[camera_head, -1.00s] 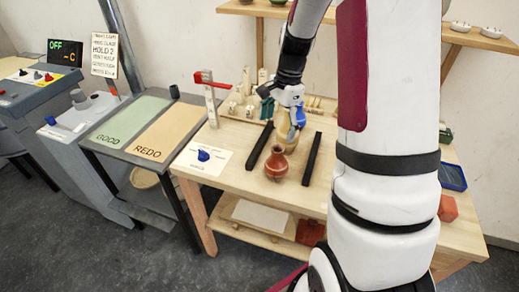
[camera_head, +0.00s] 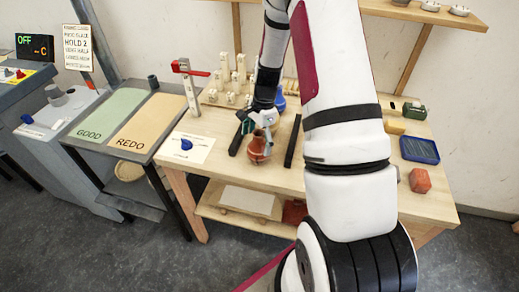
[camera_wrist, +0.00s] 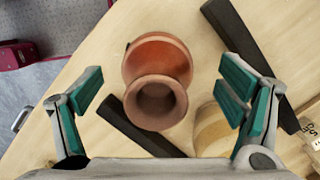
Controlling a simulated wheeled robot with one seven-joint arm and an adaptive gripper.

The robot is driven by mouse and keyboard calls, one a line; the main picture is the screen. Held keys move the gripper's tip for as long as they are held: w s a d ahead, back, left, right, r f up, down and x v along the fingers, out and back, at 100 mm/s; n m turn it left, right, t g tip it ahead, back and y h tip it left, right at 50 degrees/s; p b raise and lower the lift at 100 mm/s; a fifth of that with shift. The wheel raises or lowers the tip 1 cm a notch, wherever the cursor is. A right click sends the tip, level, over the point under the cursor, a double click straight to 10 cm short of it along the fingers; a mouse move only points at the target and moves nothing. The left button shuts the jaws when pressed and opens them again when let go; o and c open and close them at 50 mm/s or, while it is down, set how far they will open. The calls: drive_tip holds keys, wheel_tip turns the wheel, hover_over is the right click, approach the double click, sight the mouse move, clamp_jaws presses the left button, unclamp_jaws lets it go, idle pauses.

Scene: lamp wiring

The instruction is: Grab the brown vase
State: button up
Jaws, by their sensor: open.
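The brown vase (camera_head: 259,147) is a small reddish-brown pot with a flared neck. It stands on the wooden workbench between two black bars. In the wrist view the vase (camera_wrist: 157,62) is seen from above, its round mouth facing the camera. My gripper (camera_head: 258,122) is just above and behind the vase in the head view. In the wrist view its teal-padded fingers (camera_wrist: 160,90) are spread wide, one on each side of the vase, with gaps between. It holds nothing.
Black bars (camera_head: 293,141) (camera_wrist: 140,125) flank the vase. A tan rounded object (camera_wrist: 212,130) stands close beside it. A red-handled post (camera_head: 188,85) and cream fittings (camera_head: 232,85) stand at the back left; a blue tray (camera_head: 419,150) lies at the right.

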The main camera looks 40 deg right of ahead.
sight(257, 148)
drive_tip(key=shift+s+a+f+p, duration=0.15)
drive_tip(key=shift+f+p, duration=0.15)
drive_tip(key=shift+f, duration=1.5)
drive_tip(key=shift+c, duration=0.3)
drive_tip(key=c, duration=1.5)
